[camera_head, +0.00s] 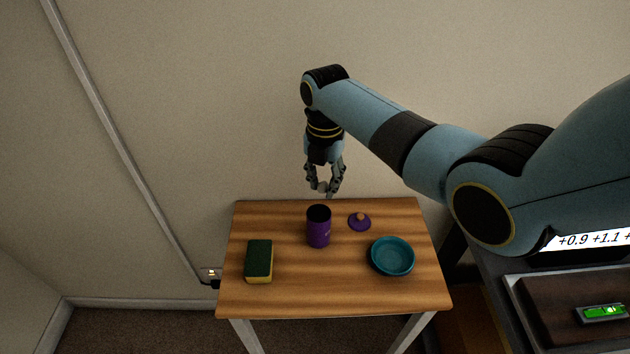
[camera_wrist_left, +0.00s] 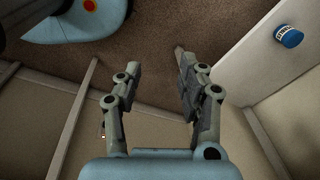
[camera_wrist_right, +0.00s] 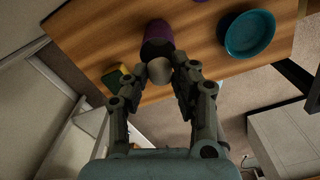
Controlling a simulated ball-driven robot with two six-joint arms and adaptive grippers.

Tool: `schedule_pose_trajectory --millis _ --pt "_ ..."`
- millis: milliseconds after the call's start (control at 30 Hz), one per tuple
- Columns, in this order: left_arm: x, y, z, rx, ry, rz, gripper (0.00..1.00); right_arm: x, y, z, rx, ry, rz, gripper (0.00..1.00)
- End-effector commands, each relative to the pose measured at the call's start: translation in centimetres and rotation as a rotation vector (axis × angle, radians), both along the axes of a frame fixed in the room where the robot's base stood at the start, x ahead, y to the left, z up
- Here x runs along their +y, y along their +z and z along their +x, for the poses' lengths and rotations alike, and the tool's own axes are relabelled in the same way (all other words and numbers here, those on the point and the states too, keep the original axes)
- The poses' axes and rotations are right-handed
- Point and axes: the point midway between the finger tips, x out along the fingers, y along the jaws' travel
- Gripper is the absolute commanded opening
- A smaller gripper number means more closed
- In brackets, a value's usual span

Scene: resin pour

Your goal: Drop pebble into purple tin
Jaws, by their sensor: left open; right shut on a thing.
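The purple tin (camera_head: 318,232) stands upright and open-topped on the small wooden table; its dark mouth shows. In the right wrist view the tin (camera_wrist_right: 156,40) lies just beyond the fingertips. My right gripper (camera_head: 324,190) points down above and slightly behind the tin. In the right wrist view it is shut on a pale grey pebble (camera_wrist_right: 160,71), held between its fingertips. The pebble overlaps the tin in that view, but it is hard to make out in the head view. My left gripper (camera_wrist_left: 158,56) is open and empty over the carpet, out of the head view.
On the wooden table (camera_head: 290,295) are a purple lid with a knob (camera_head: 359,222), a teal bowl (camera_head: 393,257) and a green-yellow sponge (camera_head: 259,261). A wall stands behind. In the left wrist view a blue can (camera_wrist_left: 289,37) sits on a white surface.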

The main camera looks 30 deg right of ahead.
Motion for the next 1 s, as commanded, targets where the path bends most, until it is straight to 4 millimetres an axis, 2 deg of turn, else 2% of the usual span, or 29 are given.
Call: schedule_pose_trajectory --millis 167,300,600,900,933,1000 --pt "-1.8 -1.3 -0.1 0.001 0.007 -0.022 0.40 -0.1 -1.2 0.0 0.000 0.015 0.000 0.03" --pt "-2.8 -3.0 -0.2 0.002 0.011 -0.033 0.40 -0.1 -2.8 0.0 0.001 0.014 0.000 0.03" --pt "-1.9 -6.4 -0.4 0.006 0.007 -0.022 0.40 -0.1 -6.0 -0.1 0.001 0.013 0.000 0.03" --pt "-1.7 -6.4 -0.4 0.006 0.007 -0.020 0.40 -0.1 -6.0 -0.1 0.001 0.013 0.000 0.03" --pt "-1.7 -6.4 -0.4 0.006 0.007 -0.020 0.40 -0.1 -6.0 -0.1 0.001 0.013 0.000 0.26" --pt "-1.7 -6.4 -0.4 0.006 0.007 -0.020 0.40 -0.1 -6.0 -0.1 0.001 0.012 0.000 0.35"
